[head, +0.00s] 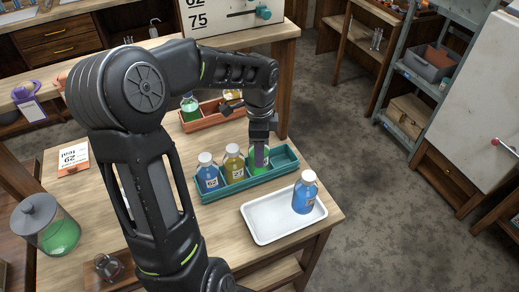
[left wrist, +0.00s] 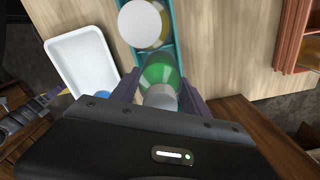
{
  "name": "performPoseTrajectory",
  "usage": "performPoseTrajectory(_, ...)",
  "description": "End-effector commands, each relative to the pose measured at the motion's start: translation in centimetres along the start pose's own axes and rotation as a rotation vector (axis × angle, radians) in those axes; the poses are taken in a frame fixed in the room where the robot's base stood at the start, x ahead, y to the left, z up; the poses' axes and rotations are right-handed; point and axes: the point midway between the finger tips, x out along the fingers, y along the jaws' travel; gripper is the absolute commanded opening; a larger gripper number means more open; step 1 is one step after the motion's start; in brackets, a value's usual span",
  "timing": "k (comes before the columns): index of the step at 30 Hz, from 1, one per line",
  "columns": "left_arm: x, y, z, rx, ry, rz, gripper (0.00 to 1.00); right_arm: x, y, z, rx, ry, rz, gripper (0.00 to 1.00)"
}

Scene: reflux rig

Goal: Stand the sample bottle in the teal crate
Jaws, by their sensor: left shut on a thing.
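The teal crate (head: 222,190) stands on the wooden table, and its wall also shows in the left wrist view (left wrist: 174,28). A blue bottle (head: 208,173) and a yellow bottle (head: 234,163) stand in its left and middle parts. My left gripper (head: 260,156) is shut on a green bottle (head: 256,164), upright at the crate right of the yellow one. In the left wrist view the green bottle (left wrist: 160,72) is between the fingers. Its base is hidden, so I cannot tell whether it touches the crate floor. My right gripper is not in view.
A white tray (head: 262,226) holds a blue bottle (head: 304,196) at the table's front right. An orange crate (head: 206,119) with bottles stands behind. A lidded jar (head: 55,232) and a small card (head: 73,158) are at left. The crate's right end looks empty.

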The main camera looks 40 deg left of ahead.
Motion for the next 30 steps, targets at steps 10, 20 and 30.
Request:
performPoseTrajectory(10,0.67,-0.03,-0.05,0.001,0.001,-0.002,0.00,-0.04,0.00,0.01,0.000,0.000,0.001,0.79)
performPoseTrajectory(20,0.95,0.00,-0.02,0.000,0.001,0.000,0.71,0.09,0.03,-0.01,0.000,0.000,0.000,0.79)
performPoseTrajectory(30,0.79,0.00,-0.01,0.000,0.001,-0.001,0.75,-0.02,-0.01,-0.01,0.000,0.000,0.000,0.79)
